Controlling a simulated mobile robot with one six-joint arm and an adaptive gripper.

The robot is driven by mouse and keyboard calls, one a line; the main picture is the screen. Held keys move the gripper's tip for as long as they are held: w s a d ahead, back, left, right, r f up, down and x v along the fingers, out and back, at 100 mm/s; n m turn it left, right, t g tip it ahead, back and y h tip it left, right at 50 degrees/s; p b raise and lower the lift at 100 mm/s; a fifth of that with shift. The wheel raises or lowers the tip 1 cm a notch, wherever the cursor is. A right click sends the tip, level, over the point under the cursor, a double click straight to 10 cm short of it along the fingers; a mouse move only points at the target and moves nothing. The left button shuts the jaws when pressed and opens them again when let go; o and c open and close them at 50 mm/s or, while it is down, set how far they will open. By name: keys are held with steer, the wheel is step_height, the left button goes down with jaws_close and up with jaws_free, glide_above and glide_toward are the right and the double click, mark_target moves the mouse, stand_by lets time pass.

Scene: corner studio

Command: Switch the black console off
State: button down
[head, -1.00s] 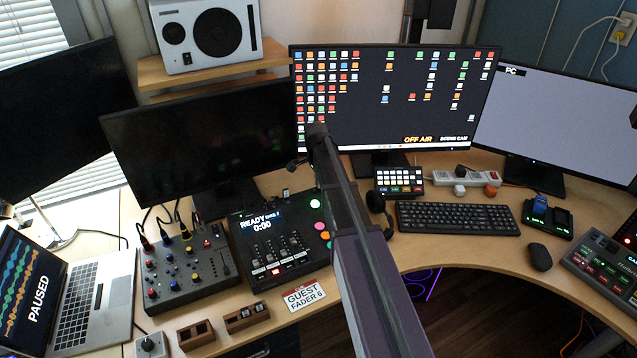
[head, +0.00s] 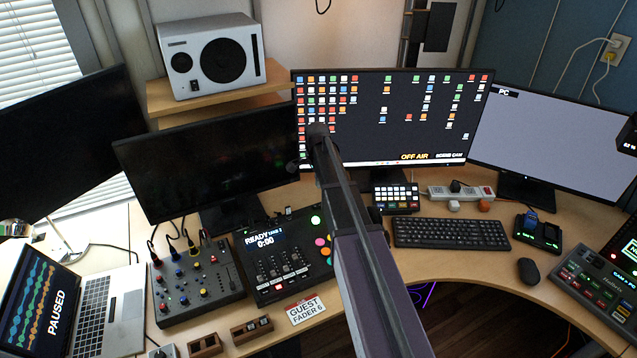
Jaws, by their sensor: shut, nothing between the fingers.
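The black console (head: 285,262) stands on the desk left of centre in the head view, between the grey mixer and my arm. Its screen (head: 262,235) is lit and reads READY, TAKE 2 and 0:00. Faders and lit buttons show below the screen, and coloured round pads (head: 321,241) show along its right side. My arm runs up from the bottom edge, just right of the console. I cannot make out my gripper's fingers. Any power switch on the console is too small or hidden to tell.
A grey mixer (head: 195,282) with plugged cables sits close left of the console, beside an open laptop (head: 107,310). A dark monitor (head: 205,160) stands behind. A card (head: 305,309) reading GUEST FADER 6 and small wooden holders (head: 252,330) lie in front. A keyboard (head: 450,233) is right.

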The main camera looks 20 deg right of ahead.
step_height(320, 180, up, 5)
steer(key=p, duration=0.4)
glide_above(317, 207)
steer(key=shift+w+d, duration=0.15)
steer(key=shift+d, duration=0.15)
steer(key=shift+d, duration=0.1)
steer(key=shift+w+d+y, duration=0.1)
steer(key=shift+d+y, duration=0.3)
steer(key=shift+y, duration=0.4)
steer(key=shift+f, duration=0.2)
steer(key=f+b, duration=0.4)
steer(key=a+f+b, duration=0.1)
steer(key=f+b, duration=0.8)
steer(key=shift+a+f+b, duration=0.2)
steer(key=shift+a+b, duration=0.1)
steer(key=shift+b, duration=0.05)
stand_by(0.5)
steer(key=shift+s+d+f, duration=0.1)
steer(key=shift+s+d, duration=0.1)
stand_by(0.4)
